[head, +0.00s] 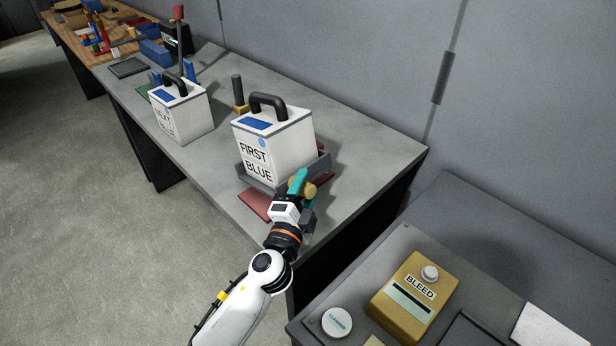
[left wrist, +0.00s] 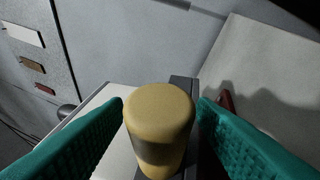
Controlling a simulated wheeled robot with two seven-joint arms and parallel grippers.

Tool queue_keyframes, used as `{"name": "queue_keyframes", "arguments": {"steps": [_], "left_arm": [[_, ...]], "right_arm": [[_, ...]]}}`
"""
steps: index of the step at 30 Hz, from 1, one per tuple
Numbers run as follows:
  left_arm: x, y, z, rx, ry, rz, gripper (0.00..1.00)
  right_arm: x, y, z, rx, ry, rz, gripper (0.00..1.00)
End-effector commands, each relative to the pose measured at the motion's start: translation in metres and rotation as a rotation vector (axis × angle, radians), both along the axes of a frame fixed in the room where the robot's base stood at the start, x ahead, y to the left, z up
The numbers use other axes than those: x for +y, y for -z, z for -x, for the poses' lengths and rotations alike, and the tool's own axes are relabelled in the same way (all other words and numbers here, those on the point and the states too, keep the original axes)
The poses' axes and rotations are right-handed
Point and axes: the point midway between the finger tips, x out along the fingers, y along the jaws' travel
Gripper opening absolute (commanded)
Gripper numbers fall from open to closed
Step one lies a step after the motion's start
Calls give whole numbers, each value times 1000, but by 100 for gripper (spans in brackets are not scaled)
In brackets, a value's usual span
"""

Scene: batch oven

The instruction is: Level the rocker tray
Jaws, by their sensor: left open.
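The rocker tray (head: 322,164) is a grey tray on the bench, with a white box marked FIRST BLUE (head: 272,146) standing in it. Whether the tray is level is hard to tell. A tan, rounded knob (head: 311,190) sticks out at its near right side. My left gripper (head: 299,182) is at this knob, with teal fingers. In the left wrist view the knob (left wrist: 160,125) stands between the two open fingers, with a thin gap on either side. The gripper hides part of the tray's near edge. My right gripper is not in view.
A second white box (head: 182,112) stands further left on the bench (head: 370,150). A red plate (head: 256,203) lies under the tray's front. A yellow-based dark post (head: 238,92) stands behind. At lower right are a yellow BLEED box (head: 407,310) and a round white button (head: 337,321).

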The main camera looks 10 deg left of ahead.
Motion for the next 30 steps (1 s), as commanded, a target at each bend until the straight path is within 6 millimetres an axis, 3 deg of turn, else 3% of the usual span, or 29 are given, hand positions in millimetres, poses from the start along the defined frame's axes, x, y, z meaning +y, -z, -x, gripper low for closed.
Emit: {"name": "queue_keyframes", "arguments": {"steps": [6, 15, 25, 30], "left_arm": [[-2, -3, -19, 0, 0, 1, 52], [-2, -2, -21, 1, 0, 1, 52], [-2, -2, -21, 1, 0, 1, 0], [-2, 0, -21, -2, 0, -3, 0]], "right_arm": [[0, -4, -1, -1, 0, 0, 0], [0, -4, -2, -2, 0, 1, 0], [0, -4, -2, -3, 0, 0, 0], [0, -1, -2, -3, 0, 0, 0]]}}
